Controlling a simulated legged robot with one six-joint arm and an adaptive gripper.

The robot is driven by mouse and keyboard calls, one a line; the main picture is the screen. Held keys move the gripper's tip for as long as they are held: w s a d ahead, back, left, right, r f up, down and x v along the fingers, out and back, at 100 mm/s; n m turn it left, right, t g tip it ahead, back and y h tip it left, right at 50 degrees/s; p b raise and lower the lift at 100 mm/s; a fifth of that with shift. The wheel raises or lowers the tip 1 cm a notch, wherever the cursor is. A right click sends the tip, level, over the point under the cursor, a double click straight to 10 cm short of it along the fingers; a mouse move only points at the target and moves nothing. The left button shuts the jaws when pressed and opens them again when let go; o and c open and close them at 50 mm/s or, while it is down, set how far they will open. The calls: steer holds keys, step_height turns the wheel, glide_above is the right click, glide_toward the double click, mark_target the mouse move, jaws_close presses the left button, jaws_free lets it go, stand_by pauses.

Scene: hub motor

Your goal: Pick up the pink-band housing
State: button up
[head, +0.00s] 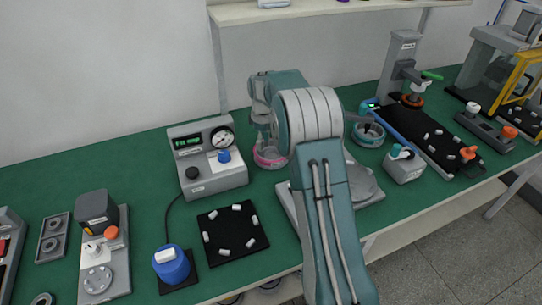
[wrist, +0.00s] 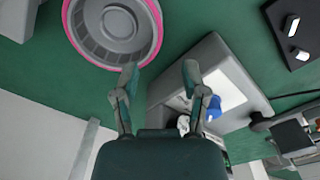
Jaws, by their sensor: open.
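The pink-band housing (head: 268,162) stands on the green bench just left of my arm in the head view, partly hidden behind my arm. In the wrist view the housing (wrist: 113,25) is a round grey part with a pink rim, cut off by the top edge. My gripper (wrist: 160,72) is open and empty, its two fingertips apart. The left fingertip shows at the lower right edge of the pink rim; contact cannot be told. In the head view my gripper (head: 262,128) points down above the housing, its fingers hard to make out.
A grey gauge box (head: 215,178) with a blue knob stands close left of the housing. A black mat (head: 233,243) with several white pieces lies in front. Right of my arm are a blue-banded housing (head: 368,134) and a press (head: 402,62). A shelf (head: 340,12) hangs behind.

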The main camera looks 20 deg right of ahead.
mark_target(265, 160)
steer(key=f, duration=0.9)
steer(key=shift+d, duration=0.2)
steer(key=shift+r, duration=0.1)
jaws_close()
steer(key=shift+w, duration=0.1)
